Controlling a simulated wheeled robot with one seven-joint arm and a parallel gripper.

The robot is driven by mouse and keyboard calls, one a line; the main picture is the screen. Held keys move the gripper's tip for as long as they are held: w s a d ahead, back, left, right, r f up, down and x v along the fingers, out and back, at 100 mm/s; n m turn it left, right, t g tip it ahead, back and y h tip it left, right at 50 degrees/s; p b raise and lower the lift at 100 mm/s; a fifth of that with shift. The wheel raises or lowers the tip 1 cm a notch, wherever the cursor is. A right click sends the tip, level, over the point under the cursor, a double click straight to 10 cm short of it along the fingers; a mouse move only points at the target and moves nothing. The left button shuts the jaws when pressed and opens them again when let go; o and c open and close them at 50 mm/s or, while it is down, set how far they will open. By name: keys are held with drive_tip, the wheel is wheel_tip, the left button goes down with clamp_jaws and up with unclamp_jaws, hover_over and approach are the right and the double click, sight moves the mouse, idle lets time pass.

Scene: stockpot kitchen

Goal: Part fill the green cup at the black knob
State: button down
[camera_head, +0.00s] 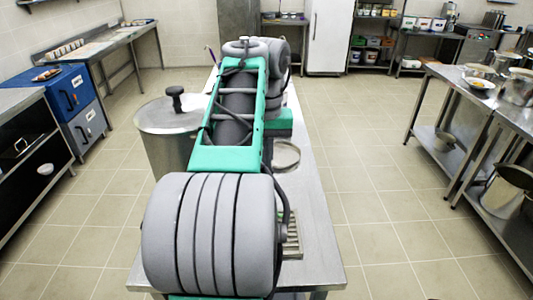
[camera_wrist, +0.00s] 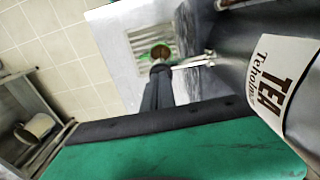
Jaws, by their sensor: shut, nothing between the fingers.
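In the wrist view, the green cup (camera_wrist: 160,52) stands on a slatted drip grate (camera_wrist: 144,44), seen from above, with something brownish inside it. My gripper (camera_wrist: 160,70) is shut and empty, its black fingertips overlapping the cup's near edge in the picture; I cannot tell if they touch. A metal urn with a TEA label (camera_wrist: 285,85) fills the right, and a thin silver tap part (camera_wrist: 192,63) reaches toward the fingertips. I cannot make out the tap's knob clearly.
In the head view, the steel table (camera_head: 318,255) runs under my arm, with a metal ring (camera_head: 286,157) and part of the grate (camera_head: 293,236) on it. A side table (camera_head: 480,105) with pots stands right, a blue cabinet (camera_head: 70,95) left. Tiled floor is clear on the right.

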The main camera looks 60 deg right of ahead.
drive_tip(key=shift+a+f, duration=0.1)
drive_tip(key=shift+f, duration=0.25)
idle(0.4)
wheel_tip(320, 180, up, 15)
drive_tip(key=p, duration=1.3)
drive_tip(key=shift+f, duration=0.15)
